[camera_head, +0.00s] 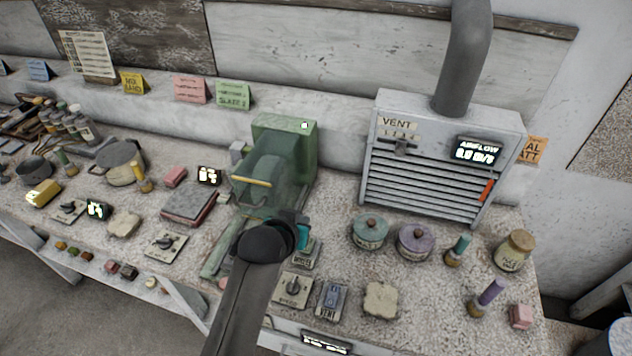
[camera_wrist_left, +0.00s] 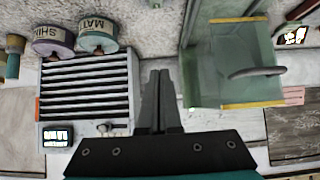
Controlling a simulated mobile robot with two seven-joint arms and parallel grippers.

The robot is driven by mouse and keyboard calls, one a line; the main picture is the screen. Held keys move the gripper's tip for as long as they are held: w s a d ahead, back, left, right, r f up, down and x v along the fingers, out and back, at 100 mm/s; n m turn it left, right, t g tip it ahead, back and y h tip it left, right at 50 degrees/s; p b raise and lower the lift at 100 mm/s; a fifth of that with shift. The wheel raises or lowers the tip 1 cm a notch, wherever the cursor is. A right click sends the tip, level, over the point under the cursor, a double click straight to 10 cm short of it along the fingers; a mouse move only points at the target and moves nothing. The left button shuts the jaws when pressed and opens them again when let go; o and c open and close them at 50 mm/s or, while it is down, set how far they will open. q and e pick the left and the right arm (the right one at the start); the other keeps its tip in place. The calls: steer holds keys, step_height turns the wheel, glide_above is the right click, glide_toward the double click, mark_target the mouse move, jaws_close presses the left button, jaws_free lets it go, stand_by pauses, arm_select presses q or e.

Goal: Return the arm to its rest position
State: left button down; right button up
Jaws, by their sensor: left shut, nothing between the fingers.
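My left arm comes in from the bottom of the head view and reaches over the speckled bench in front of the green machine (camera_head: 275,165). In the left wrist view my left gripper (camera_wrist_left: 160,75) is shut, with its two dark fingers together and nothing between them. In that view the green machine (camera_wrist_left: 225,65) is to the right of the fingers and the grey vent box (camera_wrist_left: 85,90) to the left. In the head view the fingers are mostly hidden behind my wrist. My right gripper is in neither view.
The vent box (camera_head: 440,160) with its duct (camera_head: 463,60) stands at the back right. A teal-lidded jar (camera_head: 369,233), a purple-lidded jar (camera_head: 415,242) and a cork-topped jar (camera_head: 514,251) are at right. A dial plate (camera_head: 292,288) and a switch plate (camera_head: 331,299) lie near my forearm.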

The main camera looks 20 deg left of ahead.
arm_select(q)
steer(key=s+m+g, duration=0.2)
steer(key=s+g, duration=0.4)
steer(key=s, duration=1.9)
step_height(320, 180, down, 29)
steer(key=s+g+b, duration=0.2)
steer(key=b, duration=0.5)
steer(key=s+a+f+b, duration=0.1)
steer(key=s+f+b, duration=0.2)
steer(key=s+f, duration=0.4)
steer(key=s+a+f+g+b, duration=0.1)
steer(key=s+f+b, duration=0.3)
steer(key=s+f, duration=0.4)
step_height(320, 180, down, 6)
steer(key=shift+a+r, duration=0.1)
steer(key=shift+a, duration=0.65)
